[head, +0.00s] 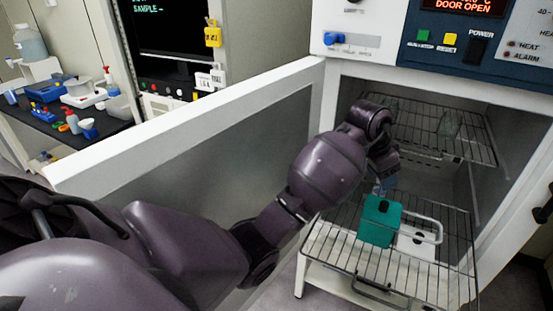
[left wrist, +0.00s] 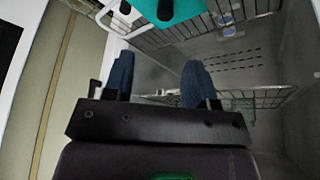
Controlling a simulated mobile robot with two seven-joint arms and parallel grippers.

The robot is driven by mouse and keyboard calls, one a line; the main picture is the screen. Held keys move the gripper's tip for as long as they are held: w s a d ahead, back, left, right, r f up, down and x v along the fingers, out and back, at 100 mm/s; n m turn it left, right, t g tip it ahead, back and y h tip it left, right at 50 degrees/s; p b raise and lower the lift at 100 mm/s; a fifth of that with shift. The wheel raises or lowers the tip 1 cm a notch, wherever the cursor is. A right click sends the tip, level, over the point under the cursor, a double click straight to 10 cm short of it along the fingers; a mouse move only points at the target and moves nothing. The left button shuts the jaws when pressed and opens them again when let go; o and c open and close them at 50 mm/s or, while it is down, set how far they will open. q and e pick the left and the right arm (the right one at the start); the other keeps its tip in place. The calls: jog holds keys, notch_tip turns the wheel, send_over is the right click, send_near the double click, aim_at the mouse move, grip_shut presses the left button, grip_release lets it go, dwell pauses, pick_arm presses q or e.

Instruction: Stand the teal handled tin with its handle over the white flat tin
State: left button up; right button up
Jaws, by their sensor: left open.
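The teal handled tin (head: 378,222) stands upright on the pulled-out lower wire rack, with a dark spot on its top. Its pale handle loop (head: 440,228) reaches out to the right. The white flat tin (head: 404,246) lies on the rack just right of the teal tin, and the handle appears above it in the head view. My left gripper (head: 383,187) is just behind and above the teal tin, not holding it. In the left wrist view its two blue fingers (left wrist: 158,80) are apart and empty; the teal tin (left wrist: 175,12) shows at the top edge. My right gripper is out of view.
The wire rack (head: 335,250) sticks out of the open freeze dryer chamber. An upper rack (head: 440,130) holds a clear glass-like item (head: 449,124). The open door (head: 200,130) stands left of my arm. A side bench at far left holds bottles.

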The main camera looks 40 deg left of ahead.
pick_arm(q)
jog(key=s+d+f+m+t+h, duration=0.5)
jog(key=s+m+h, duration=0.4)
jog(key=h, duration=0.4)
jog(key=s+a+f+n+t+y, duration=0.7)
jog(key=s+a+n+t+y, duration=0.2)
jog(key=a+n+t+y, duration=0.25)
jog(key=s+a+f+n+g+y, duration=0.2)
jog(key=s+f+g, duration=0.2)
jog(key=s+f, duration=0.3)
jog(key=s+a+f+n+g+y, duration=0.1)
jog(key=s+a+f+g+y, duration=0.1)
jog(key=s+f+g, duration=0.3)
notch_tip(320, 180, down, 3)
jog(key=s+a, duration=0.1)
jog(key=s, duration=0.1)
jog(key=shift+s+n, duration=0.35)
jog(key=shift+s, duration=0.05)
jog(key=shift+a+f+y, duration=0.1)
jog(key=shift+y, duration=0.15)
